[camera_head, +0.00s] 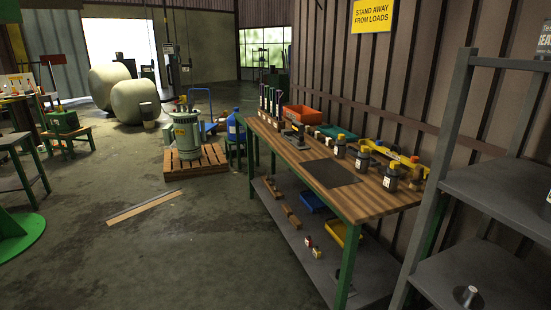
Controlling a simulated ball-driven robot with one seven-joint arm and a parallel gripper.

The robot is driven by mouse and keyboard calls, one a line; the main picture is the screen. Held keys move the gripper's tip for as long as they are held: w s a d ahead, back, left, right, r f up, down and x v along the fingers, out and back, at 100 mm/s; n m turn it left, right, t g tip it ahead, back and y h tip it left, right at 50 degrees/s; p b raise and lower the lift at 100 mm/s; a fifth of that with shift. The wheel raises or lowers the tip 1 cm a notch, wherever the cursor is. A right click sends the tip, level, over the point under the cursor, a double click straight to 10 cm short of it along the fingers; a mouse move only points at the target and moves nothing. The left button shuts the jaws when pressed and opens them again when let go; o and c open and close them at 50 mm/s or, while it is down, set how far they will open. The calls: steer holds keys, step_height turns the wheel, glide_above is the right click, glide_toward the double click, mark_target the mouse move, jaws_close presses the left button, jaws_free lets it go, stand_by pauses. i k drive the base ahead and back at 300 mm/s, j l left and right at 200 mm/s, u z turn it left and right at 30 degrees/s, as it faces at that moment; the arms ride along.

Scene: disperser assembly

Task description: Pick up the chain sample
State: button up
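I cannot pick out a chain sample for certain at this size. Many small items stand on the wooden workbench (262,131), which runs along the right wall, and some are too small to tell. A dark flat mat (330,172) lies bare on the bench's middle. Several dark bottles with yellow caps stand to its right, one of them the nearest bottle (390,178). A long yellow item (398,156) lies behind them. My gripper is not in view.
A grey shelf rack (495,200) stands close at the right. A plank (145,207) lies on the floor. The floor (200,260) left of the bench is mostly clear.

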mark_target(306, 129)
steer(key=i+j+u, duration=0.35)
steer(key=i, duration=0.15)
steer(key=i+j+u, duration=0.15)
steer(key=i+u, duration=0.15)
steer(key=i, duration=0.25)
steer(key=i+u, duration=0.35)
steer(key=i, duration=2.15)
steer(key=i+j+z, duration=0.1)
steer(key=i+z, duration=0.15)
steer(key=i, duration=0.25)
steer(key=i+j+z, duration=0.3)
steer(key=i, duration=0.25)
steer(key=i+j+z, duration=0.25)
steer(key=i, duration=0.25)
